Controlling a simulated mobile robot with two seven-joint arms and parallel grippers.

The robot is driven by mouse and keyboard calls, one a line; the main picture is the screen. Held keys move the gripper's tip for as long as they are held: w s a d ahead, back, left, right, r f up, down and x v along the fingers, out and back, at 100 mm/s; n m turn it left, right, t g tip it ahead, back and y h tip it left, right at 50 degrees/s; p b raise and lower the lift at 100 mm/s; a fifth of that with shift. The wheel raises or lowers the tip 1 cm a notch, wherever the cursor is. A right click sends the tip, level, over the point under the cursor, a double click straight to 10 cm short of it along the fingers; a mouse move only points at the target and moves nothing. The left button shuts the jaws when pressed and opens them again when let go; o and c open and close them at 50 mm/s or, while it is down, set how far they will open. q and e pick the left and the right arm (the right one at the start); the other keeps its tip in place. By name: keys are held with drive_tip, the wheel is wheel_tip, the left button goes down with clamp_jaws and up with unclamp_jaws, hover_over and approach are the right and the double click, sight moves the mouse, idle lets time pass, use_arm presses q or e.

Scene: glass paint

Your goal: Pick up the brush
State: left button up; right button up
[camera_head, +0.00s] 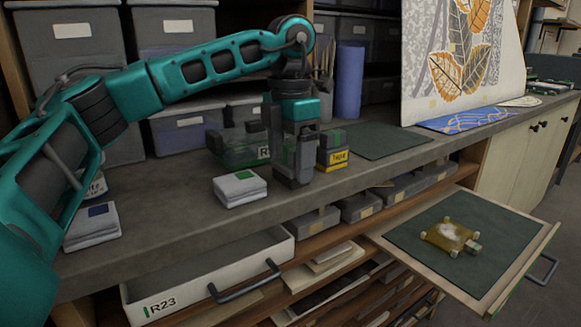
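No single brush shows clearly. Several thin upright handles that look like brushes (325,64) stand at the back of the bench, just behind and right of my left wrist. My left gripper (293,183) points straight down over the grey bench, between a white box with a green label (240,188) and a small yellow-labelled block (332,150). Its dark fingers hide what is directly behind them, and I cannot tell whether they are apart or hold anything. My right gripper is not in view.
A blue-violet cylinder (349,80) stands right of the handles. Below the bench, drawer R23 (207,283) is open, and a pulled-out board (488,303) carries an amber piece (448,236). A dark green mat (372,140) lies bare.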

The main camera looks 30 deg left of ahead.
sight(291, 146)
use_arm(q)
drive_tip(key=c, duration=0.7)
drive_tip(key=shift+o, duration=0.2)
drive_tip(key=shift+r, duration=0.15)
